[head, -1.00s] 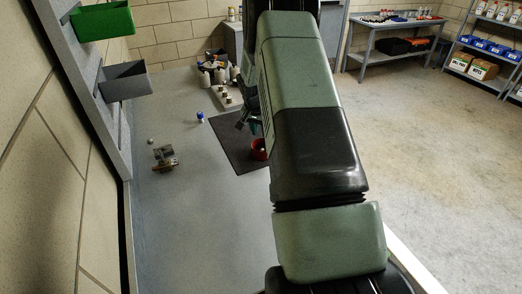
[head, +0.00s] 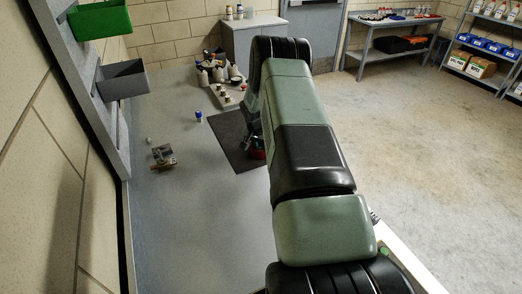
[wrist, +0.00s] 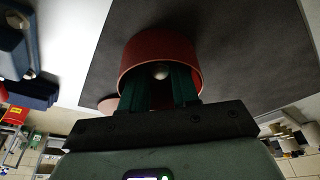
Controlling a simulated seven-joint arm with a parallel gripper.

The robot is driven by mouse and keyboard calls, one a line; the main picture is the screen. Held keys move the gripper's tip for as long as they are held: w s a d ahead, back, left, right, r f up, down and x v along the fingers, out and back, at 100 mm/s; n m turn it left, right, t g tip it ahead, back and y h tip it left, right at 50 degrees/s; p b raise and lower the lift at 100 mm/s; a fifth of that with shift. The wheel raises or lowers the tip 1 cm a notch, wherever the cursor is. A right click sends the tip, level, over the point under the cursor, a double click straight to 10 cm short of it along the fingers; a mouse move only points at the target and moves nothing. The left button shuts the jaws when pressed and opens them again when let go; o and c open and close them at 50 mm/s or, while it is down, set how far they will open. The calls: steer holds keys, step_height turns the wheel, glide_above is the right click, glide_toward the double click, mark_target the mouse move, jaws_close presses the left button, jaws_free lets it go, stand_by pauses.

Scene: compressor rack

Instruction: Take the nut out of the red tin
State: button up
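A small round greyish nut (wrist: 160,71) shows inside the tin in the wrist view. My gripper (wrist: 159,83) has its two green fingers reaching into the tin's mouth. The fingers are apart, with the nut showing in the gap near their tips. I cannot tell whether either finger touches the nut. In the head view the gripper (head: 254,141) is small and dark above the tin.
The dark mat (head: 228,143) lies on the grey bench. White bottles and jars (head: 218,75) stand beyond it. A blue-capped bottle (head: 198,116) and a small metal fixture (head: 163,156) stand left of it. Bins hang on the left wall rack.

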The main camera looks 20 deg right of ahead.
steer(key=shift+c, duration=0.3)
jaws_close()
